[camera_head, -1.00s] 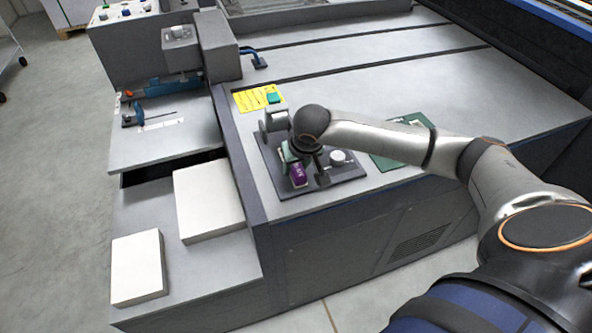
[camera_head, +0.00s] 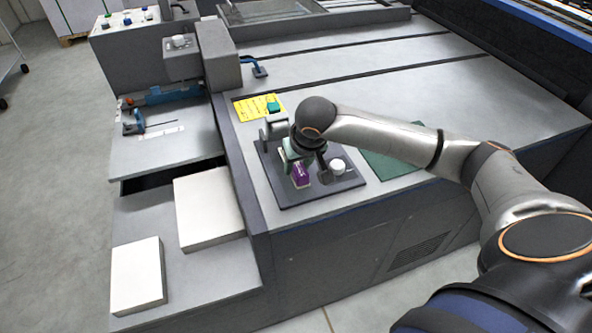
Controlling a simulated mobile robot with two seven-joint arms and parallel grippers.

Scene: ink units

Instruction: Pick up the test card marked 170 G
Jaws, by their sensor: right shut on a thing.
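My right gripper (camera_head: 306,163) points down over a dark tray (camera_head: 350,183) on the front corner of the grey machine table. It is shut on a small purple piece (camera_head: 300,177), which shows between its fingers. This may be the test card; its marking is too small to read. A pale green part (camera_head: 287,156) shows just left of the fingers, and I cannot tell what it belongs to. The gripper hides part of the purple piece, so I cannot tell whether it touches the tray. My left gripper is not in view.
A white round item (camera_head: 337,167) and a grey upright item (camera_head: 275,128) stand on the tray. A yellow sheet (camera_head: 252,108) with a green item (camera_head: 273,106) lies behind it. A green mat (camera_head: 385,166) is to the right. White stacks (camera_head: 207,210) lie left, lower down.

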